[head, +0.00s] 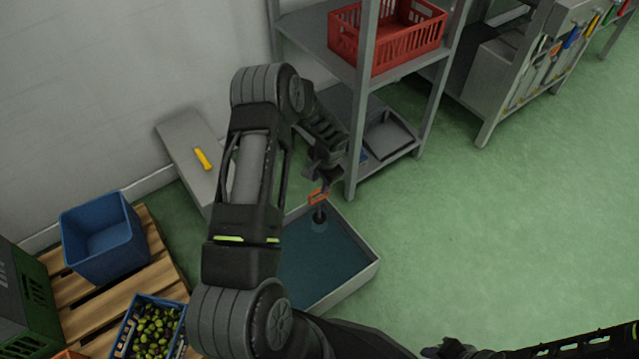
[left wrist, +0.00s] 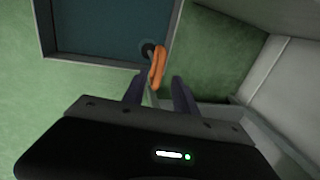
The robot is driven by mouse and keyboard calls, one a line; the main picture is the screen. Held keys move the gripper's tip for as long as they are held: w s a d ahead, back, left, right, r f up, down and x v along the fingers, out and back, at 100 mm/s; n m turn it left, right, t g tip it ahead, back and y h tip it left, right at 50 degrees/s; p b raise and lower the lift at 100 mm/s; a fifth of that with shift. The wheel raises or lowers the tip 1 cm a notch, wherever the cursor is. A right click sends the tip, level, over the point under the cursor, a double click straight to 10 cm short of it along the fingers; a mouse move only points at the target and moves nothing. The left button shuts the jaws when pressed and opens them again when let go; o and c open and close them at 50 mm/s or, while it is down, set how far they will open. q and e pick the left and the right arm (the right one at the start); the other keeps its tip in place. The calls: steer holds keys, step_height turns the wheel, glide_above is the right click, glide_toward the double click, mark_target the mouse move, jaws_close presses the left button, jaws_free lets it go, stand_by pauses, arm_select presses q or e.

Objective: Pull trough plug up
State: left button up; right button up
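The trough (head: 363,273) is a pale-rimmed basin with dark bluish water on the floor; part of it is hidden behind my left arm. The trough plug has an orange loop handle (head: 319,197) above a dark plug body (head: 319,217) near the trough's back corner. In the left wrist view the orange handle (left wrist: 158,65) stands just ahead of my open left gripper (left wrist: 155,88), in line with the gap between its fingers. In the head view my left gripper (head: 322,178) is just above the handle. My right gripper (head: 452,348) shows only partly at the bottom edge.
A grey shelf rack (head: 354,140) with a red crate (head: 400,35) stands close behind the trough. A grey bench with a yellow object (head: 203,159) is left. A pallet (head: 160,257) holds a blue bin (head: 103,240) and olive crate. Green floor is clear on the right.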

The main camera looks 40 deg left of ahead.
arm_select(q)
steer(key=r, duration=0.2)
steer(key=d+r+p, duration=0.1)
steer(key=r, duration=0.1)
steer(key=shift+s+r, duration=0.15)
steer(key=shift+r, duration=0.2)
